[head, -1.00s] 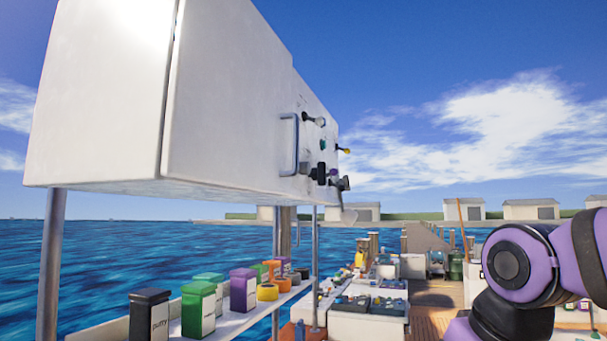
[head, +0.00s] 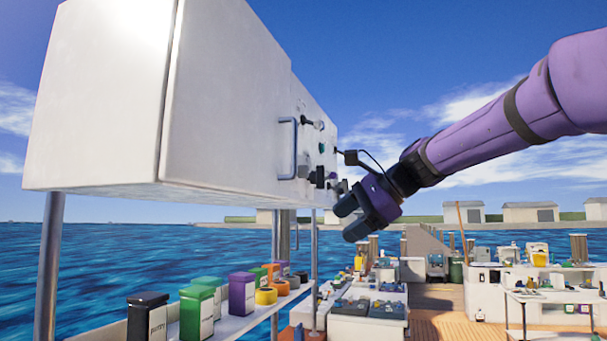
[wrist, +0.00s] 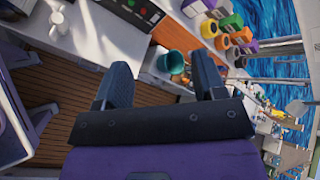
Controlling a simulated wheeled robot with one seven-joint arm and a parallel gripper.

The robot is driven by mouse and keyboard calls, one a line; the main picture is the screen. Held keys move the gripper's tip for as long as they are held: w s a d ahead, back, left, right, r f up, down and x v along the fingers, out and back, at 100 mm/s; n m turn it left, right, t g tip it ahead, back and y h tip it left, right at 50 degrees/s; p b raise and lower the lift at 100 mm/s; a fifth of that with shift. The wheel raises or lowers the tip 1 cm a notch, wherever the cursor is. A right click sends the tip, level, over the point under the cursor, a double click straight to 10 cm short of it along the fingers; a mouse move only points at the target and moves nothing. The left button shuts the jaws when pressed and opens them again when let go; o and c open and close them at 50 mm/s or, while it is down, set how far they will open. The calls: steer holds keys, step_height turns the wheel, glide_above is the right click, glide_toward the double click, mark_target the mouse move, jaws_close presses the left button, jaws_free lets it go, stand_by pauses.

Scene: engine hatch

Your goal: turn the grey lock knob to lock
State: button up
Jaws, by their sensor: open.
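The white cabinet (head: 225,110) hangs on posts at the left of the head view, with a bar handle (head: 288,148) on its side face. A small grey piece (head: 303,171) just right of the handle's lower end looks like the lock knob; it is too small to read its turn. My gripper (head: 345,217) is open and empty, to the right of the handle and a little lower than the grey piece, apart from it.
Other small controls, including a black one (head: 319,177), crowd the panel beside the grey piece. A shelf of tubs and tape rolls (head: 265,296) runs below the cabinet. A teal cup (wrist: 171,62) and cluttered counters show in the wrist view.

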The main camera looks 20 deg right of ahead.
steer(key=w+d+r+m+t+y, duration=0.25)
steer(key=w+r+m, duration=0.25)
steer(key=w+r, duration=0.45)
steer(key=m+y, duration=0.4)
glide_toward(308, 172)
steer(key=shift+t, duration=0.45)
steer(key=x, duration=1.1)
steer(key=shift+s+a+f, duration=0.15)
steer(key=shift+a+f, duration=0.1)
steer(key=shift+f, duration=0.05)
steer(key=shift+c, duration=0.5)
steer(key=c, duration=0.8)
